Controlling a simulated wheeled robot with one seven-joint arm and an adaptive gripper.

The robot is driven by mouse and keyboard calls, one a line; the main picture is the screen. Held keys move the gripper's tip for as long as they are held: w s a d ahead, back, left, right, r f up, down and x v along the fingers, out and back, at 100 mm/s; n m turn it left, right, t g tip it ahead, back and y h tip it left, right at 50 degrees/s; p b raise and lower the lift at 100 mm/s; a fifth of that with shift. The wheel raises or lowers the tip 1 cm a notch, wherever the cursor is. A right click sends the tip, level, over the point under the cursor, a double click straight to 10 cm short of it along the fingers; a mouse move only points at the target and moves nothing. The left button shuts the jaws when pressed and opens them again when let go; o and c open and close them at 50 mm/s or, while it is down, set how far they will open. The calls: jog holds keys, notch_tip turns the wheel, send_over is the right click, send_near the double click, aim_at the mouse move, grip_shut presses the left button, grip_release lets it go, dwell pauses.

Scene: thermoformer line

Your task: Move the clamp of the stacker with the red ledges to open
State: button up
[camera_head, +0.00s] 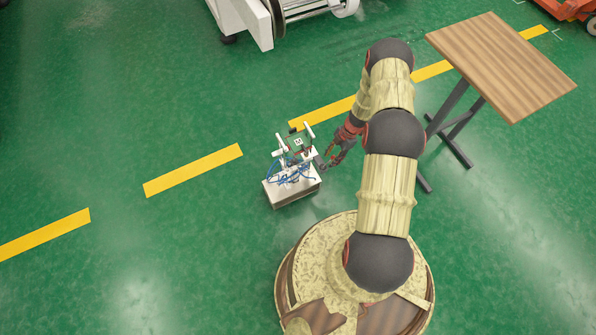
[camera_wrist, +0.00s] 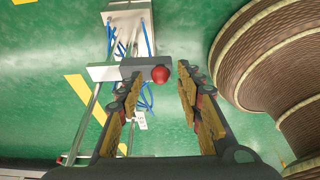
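A small white-based unit (camera_head: 291,186) with light rods, a green plate and blue hoses stands on the floor in the head view. I cannot make out red ledges on it. In the wrist view, a grey lever or bar (camera_wrist: 104,73) with a dark end carries a round red knob (camera_wrist: 160,74). My gripper (camera_wrist: 157,80) is open, with the knob between or just beyond its fingertips; contact cannot be told. In the head view my gripper (camera_head: 336,154) is at the unit's right side. Which position the clamp is in cannot be told.
A wooden-topped table (camera_head: 503,66) with dark legs stands to the right of my arm. A white machine (camera_head: 243,14) is at the top, and a red object (camera_head: 570,9) is at the top right. The green floor to the left is clear, with a yellow dashed line (camera_head: 194,170).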

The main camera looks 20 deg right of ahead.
notch_tip(320, 180, up, 7)
jog(key=p, duration=0.5)
jog(key=shift+a+p, duration=0.1)
jog(key=shift+p, duration=0.2)
jog(key=v, duration=1.2)
